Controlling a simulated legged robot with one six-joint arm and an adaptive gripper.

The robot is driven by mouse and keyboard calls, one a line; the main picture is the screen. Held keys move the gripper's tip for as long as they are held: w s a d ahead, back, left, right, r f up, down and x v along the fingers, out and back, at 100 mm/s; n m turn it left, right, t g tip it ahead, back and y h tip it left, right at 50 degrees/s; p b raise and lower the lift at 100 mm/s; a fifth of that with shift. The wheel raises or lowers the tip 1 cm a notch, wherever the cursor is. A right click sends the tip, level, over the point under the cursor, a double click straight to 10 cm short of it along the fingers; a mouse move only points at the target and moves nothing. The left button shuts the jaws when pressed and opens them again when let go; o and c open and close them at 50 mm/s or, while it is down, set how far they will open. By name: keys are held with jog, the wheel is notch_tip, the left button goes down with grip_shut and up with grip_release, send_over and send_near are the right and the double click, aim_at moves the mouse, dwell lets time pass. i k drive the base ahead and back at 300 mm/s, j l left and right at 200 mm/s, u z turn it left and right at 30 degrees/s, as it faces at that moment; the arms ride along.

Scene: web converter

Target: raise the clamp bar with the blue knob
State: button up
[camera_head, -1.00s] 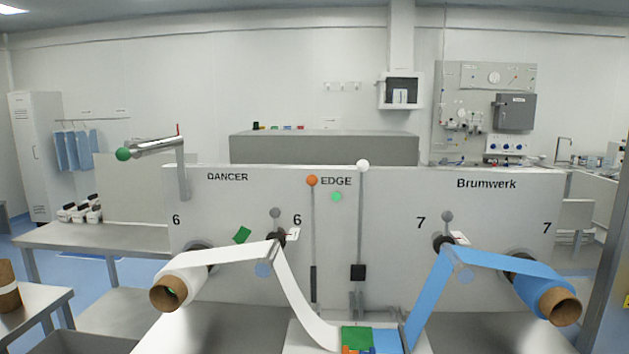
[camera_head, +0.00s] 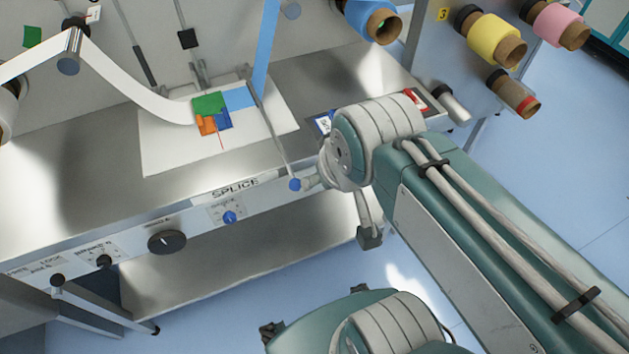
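The clamp bar (camera_head: 272,138) is a thin grey rod along the right part of the white splice plate (camera_head: 165,152). It slants down toward the table's front edge, and its blue knob (camera_head: 295,184) is at the near end, just right of the SPLICE label. The bar looks low, close over the plate. My gripper (camera_head: 340,185) is right beside the knob, largely hidden behind my own wrist. A pale part of it reaches close to the knob; contact cannot be told. A dark-tipped part hangs lower right. The finger opening is not clear.
A second blue knob (camera_head: 229,217) sits on the front panel, with a black dial (camera_head: 167,242) to its left. The white web (camera_head: 125,85) and blue web (camera_head: 265,50) come down to the plate, around green and orange pieces. Yellow (camera_head: 490,40) and pink rolls hang at right.

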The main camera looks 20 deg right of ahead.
aim_at(294, 183)
jog(key=k+l, duration=0.3)
jog(key=l, duration=0.15)
jog(key=k+l, duration=0.3)
jog(key=l, duration=0.2)
jog(key=u, duration=0.05)
